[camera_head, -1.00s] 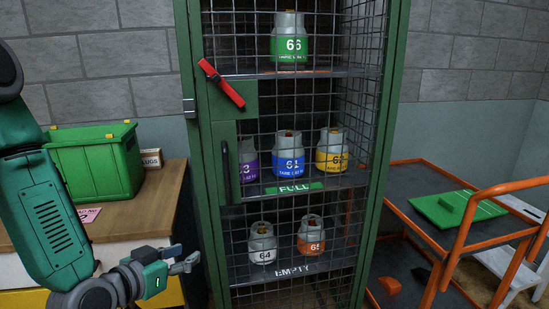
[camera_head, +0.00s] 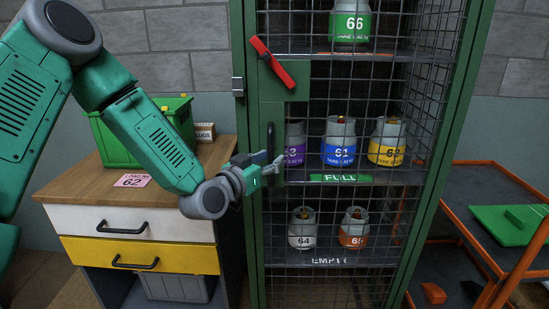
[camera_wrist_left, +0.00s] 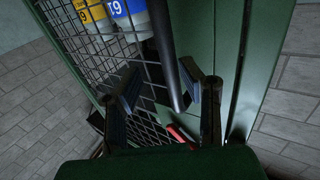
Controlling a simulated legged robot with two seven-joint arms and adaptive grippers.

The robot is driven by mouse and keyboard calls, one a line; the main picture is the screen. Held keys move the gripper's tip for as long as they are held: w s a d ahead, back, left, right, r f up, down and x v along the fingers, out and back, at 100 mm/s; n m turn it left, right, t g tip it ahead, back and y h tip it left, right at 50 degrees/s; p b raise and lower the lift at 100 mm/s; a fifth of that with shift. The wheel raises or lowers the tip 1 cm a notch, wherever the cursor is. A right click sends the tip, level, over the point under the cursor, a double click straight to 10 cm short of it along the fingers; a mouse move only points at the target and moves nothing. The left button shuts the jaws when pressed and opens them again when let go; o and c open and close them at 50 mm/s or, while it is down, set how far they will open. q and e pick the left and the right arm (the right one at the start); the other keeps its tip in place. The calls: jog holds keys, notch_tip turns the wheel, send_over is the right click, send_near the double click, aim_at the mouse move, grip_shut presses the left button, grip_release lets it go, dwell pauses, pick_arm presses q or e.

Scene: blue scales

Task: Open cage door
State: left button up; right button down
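The green cage (camera_head: 463,115) has a wire-mesh door, which looks closed. A black vertical handle (camera_head: 271,140) is on the door's left side, and a red latch bar (camera_head: 272,62) sits tilted above it. My left gripper (camera_head: 270,165) is at the lower part of the handle. In the left wrist view its fingers (camera_wrist_left: 168,100) are spread apart, with the black handle (camera_wrist_left: 165,50) running between them. I see gaps beside the handle, so the fingers do not look closed on it. The red latch also shows low in that view (camera_wrist_left: 180,134). My right gripper is out of view.
Several numbered gas cylinders (camera_head: 338,150) stand on shelves inside the cage. A drawer cabinet (camera_head: 140,225) with a green crate (camera_head: 118,145) is on the left, close under my left arm. An orange-framed cart (camera_head: 487,163) stands on the right.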

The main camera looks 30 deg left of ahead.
pick_arm(q)
jog(key=shift+w, duration=0.6)
jog(key=shift+w+a+f, duration=0.1)
jog(key=shift+w+a, duration=0.15)
jog(key=shift+w, duration=0.05)
jog(key=shift+w+a+f, duration=0.2)
jog(key=shift+a, duration=0.5)
jog(key=shift+d+r, duration=0.15)
jog(key=shift+d, duration=0.35)
grip_shut()
jog(key=shift+d+r, duration=0.1)
jog(key=shift+d, duration=0.05)
jog(key=shift+s, duration=0.1)
